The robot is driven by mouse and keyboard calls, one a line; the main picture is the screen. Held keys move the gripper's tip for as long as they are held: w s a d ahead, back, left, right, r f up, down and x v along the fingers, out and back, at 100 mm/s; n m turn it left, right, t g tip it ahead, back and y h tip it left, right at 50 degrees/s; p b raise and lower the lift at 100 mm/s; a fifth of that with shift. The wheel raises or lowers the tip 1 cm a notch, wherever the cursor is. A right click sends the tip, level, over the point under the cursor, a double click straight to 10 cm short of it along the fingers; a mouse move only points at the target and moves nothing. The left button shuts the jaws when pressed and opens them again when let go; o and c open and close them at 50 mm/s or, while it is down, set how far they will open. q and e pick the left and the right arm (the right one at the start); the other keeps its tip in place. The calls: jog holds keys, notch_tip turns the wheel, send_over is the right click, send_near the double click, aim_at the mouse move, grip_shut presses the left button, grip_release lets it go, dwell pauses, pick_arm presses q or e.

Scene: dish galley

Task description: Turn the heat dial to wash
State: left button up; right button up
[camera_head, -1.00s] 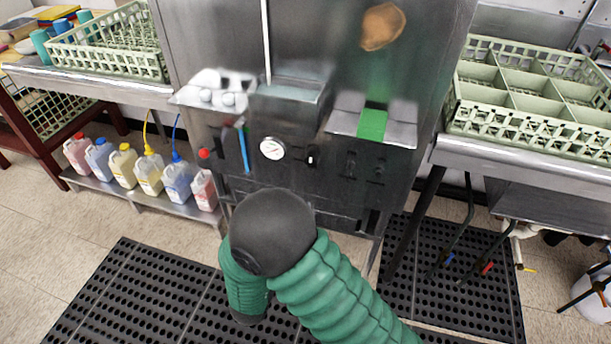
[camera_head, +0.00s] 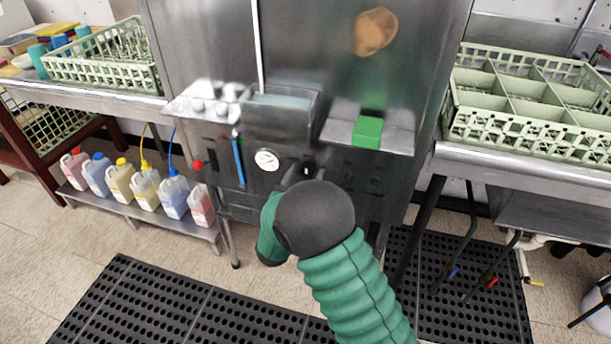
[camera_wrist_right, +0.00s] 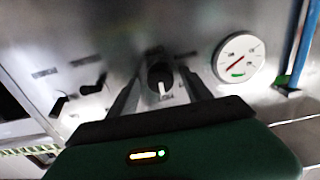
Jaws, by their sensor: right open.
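The heat dial is a round black knob with a white pointer mark. In the right wrist view the dial (camera_wrist_right: 160,76) sits between the two fingers of my open right gripper (camera_wrist_right: 160,88), with the white mark pointing down in the picture. I cannot tell whether the fingers touch it. In the head view the right gripper (camera_head: 303,174) reaches the machine's front panel just right of the round white gauge (camera_head: 267,160), and my wrist partly hides the dial. The gauge also shows in the wrist view (camera_wrist_right: 239,57). The left gripper is not in view.
Two other dark controls (camera_wrist_right: 94,86) stand beside the dial in the wrist view. A blue stick (camera_head: 239,160) hangs left of the gauge. A green block (camera_head: 367,132) rests on the right ledge above the panel. Green racks (camera_head: 105,70) flank the machine; jugs (camera_head: 147,188) line a low shelf.

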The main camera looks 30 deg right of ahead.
jog(key=shift+a, duration=0.15)
jog(key=c, duration=0.4)
grip_shut()
jog(key=shift+r+n+p, duration=0.25)
jog(key=shift+n+p, duration=0.35)
jog(key=shift+p, duration=0.35)
jog(key=n+p, duration=0.5)
jog(key=p, duration=0.2)
jog(key=shift+a+n, duration=0.15)
jog(key=shift+n, duration=0.25)
jog(key=n+p, duration=0.3)
jog(key=shift+w+f, duration=0.1)
jog(key=shift+f+n+p, duration=0.15)
jog(key=shift+n+p, duration=0.35)
jog(key=shift+n, duration=0.4)
